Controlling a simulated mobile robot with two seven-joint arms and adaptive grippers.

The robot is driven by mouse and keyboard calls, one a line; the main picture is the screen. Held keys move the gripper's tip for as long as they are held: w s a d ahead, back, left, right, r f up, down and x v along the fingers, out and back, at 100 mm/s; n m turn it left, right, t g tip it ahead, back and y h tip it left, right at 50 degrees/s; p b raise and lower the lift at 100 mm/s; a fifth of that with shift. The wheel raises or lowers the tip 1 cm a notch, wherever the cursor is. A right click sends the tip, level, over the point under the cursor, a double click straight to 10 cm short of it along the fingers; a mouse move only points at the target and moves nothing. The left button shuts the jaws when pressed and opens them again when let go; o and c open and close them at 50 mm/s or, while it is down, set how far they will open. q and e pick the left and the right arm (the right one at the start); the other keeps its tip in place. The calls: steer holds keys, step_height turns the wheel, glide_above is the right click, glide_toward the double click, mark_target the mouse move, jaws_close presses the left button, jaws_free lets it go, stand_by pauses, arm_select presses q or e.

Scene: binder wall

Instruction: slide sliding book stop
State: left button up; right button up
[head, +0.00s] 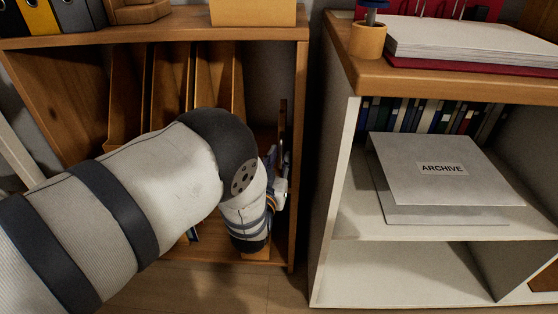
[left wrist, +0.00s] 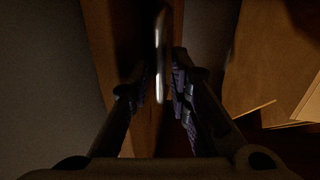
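My left arm reaches into the wooden cabinet on the left in the head view. My left gripper (head: 277,183) is at the cabinet's right end, mostly hidden behind my wrist. A narrow upright piece (head: 283,118), perhaps part of the sliding book stop, stands just above it. In the left wrist view a thin shiny metal bar (left wrist: 161,55) stands upright between the two fingers of my left gripper (left wrist: 160,92). The fingers are apart, with a visible gap on each side of the bar. My right gripper is not in view.
Upright wooden dividers (head: 170,85) stand in the left cabinet (head: 297,150), close beside my arm. A dark gap separates the two units.

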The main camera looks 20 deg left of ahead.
arm_select(q)
jaws_close()
steer(key=a, duration=0.2)
steer(key=s+a+p, duration=0.1)
steer(key=a, duration=0.1)
steer(key=s+a+p, duration=0.1)
steer(key=a, duration=0.2)
steer(key=shift+r, duration=0.1)
steer(key=shift+s+a, duration=0.1)
steer(key=shift+a, duration=0.25)
jaws_free()
steer(key=shift+s+d, duration=0.1)
